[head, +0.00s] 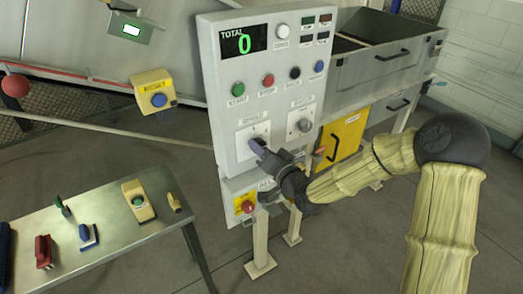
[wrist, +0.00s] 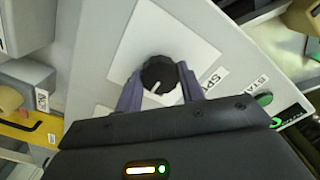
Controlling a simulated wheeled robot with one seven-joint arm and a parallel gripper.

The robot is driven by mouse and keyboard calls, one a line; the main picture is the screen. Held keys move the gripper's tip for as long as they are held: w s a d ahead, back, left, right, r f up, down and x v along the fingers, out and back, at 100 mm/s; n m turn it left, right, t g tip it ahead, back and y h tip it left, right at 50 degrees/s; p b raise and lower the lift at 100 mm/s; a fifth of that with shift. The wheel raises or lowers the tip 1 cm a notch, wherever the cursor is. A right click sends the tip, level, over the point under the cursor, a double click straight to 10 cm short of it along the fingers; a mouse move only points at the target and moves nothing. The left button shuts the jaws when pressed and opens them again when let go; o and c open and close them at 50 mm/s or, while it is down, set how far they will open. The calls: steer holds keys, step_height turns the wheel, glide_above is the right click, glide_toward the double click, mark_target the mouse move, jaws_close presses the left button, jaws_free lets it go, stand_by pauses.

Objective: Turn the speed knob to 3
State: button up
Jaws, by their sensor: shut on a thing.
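The speed knob (wrist: 158,73) is a round black knob with a white pointer line, on a white square plate of the grey control panel (head: 224,105). The "SPEED" label (wrist: 213,80) is partly visible beside it in the wrist view. My gripper (wrist: 158,85) is shut on the knob, one finger on each side. In the head view my gripper (head: 257,146) reaches the panel from the right and largely hides the knob. The pointer line points toward the lower left in the wrist view. The scale numbers around the knob cannot be read.
The green start button (head: 238,90) and other buttons sit above the knob. A second knob (head: 304,125) is to its right. A red button on a yellow box (head: 247,206) is below. A steel table (head: 110,257) with small items stands at left.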

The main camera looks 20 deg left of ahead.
steer(key=m, duration=0.6)
stand_by(0.6)
steer(key=o, duration=1)
steer(key=shift+c, duration=0.2)
steer(key=b+v, duration=1.3)
steer(key=v, duration=0.4)
steer(key=shift+d, duration=0.25)
